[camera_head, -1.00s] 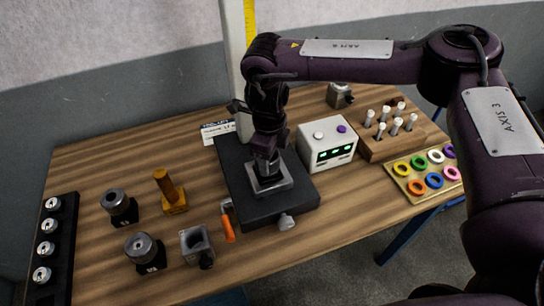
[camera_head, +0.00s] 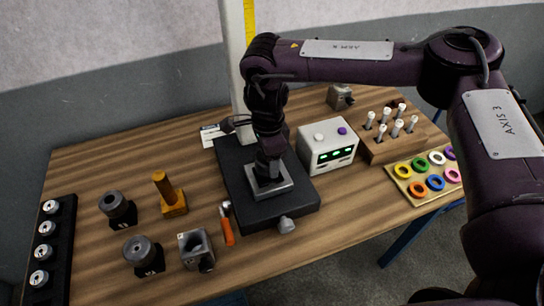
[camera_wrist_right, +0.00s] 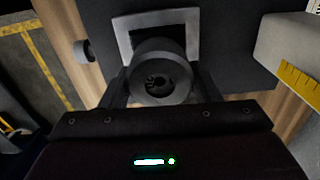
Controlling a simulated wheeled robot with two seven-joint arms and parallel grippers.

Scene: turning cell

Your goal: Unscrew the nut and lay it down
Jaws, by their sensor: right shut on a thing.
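My right gripper (camera_head: 268,172) points down over the square metal plate (camera_head: 284,187) on the black base (camera_head: 255,215). In the right wrist view, the two fingers of the right gripper (camera_wrist_right: 160,85) stand on either side of a round grey nut (camera_wrist_right: 162,64) with a dark bore and are shut on it. The nut is over the square frame (camera_wrist_right: 124,28); whether it still touches what is below cannot be told. In the head view the gripper hides the nut. My left gripper is not in view.
A white box with green lights (camera_head: 328,146) stands close to the right of the base. An orange-handled tool (camera_head: 228,231), a grey block (camera_head: 196,250), a brass post (camera_head: 166,190) and two round grey pieces (camera_head: 118,207) stand left. Colored rings (camera_head: 417,189) lie right. Bare wood shows at front.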

